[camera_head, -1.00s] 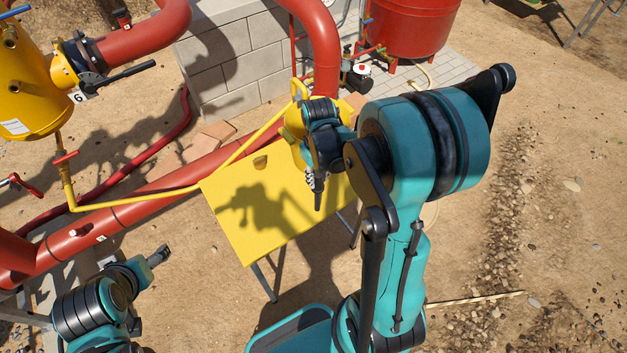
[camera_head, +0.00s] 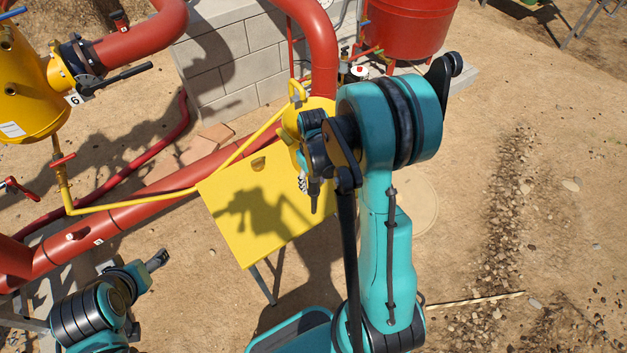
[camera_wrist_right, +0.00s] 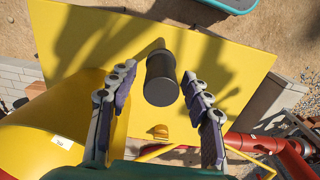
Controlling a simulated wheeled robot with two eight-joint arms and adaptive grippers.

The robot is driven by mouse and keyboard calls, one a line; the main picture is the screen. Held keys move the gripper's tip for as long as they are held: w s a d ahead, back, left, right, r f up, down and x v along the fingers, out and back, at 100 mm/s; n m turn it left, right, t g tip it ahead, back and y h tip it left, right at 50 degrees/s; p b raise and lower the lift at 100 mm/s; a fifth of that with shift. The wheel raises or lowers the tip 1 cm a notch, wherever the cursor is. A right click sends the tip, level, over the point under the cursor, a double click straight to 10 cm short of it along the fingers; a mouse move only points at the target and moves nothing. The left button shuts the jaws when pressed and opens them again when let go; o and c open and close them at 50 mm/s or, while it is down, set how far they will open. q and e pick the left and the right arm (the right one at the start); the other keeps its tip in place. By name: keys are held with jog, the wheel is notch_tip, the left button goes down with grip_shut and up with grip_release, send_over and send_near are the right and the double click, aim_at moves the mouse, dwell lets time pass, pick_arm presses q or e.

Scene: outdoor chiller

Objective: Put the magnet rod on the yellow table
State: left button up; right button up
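The yellow table (camera_head: 225,195) stands in the middle of the head view and fills much of the right wrist view (camera_wrist_right: 235,62). A dark cylinder, which I take for the magnet rod (camera_wrist_right: 161,80), is between the fingers of my right gripper (camera_wrist_right: 160,88), with narrow gaps visible on both sides. The fingers are apart. I cannot tell whether the rod touches the table. In the head view my right gripper (camera_head: 309,190) is over the table's right part, largely covered by its own arm. My left gripper (camera_head: 157,259) is low at the left, away from the table; its fingers are too small to judge.
A small ochre piece (camera_head: 259,163) is at the table's back edge. Red pipes (camera_head: 150,215) and a thin yellow pipe (camera_head: 130,202) run behind and left of it. A yellow vessel (camera_head: 30,95), a grey block wall (camera_head: 235,70) and a red tank (camera_head: 405,25) stand farther back.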

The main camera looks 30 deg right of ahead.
notch_tip(320, 180, up, 12)
jog(key=shift+f+p, duration=0.1)
jog(key=shift+p, duration=1)
jog(key=s+a+r+m+t, duration=0.1)
jog(key=s+a+r+t, duration=0.6)
jog(key=s+a, duration=0.3)
jog(key=shift+s+a+r, duration=0.2)
jog(key=shift+a+r, duration=0.2)
jog(key=shift+r, duration=0.4)
jog(key=shift+f, duration=0.1)
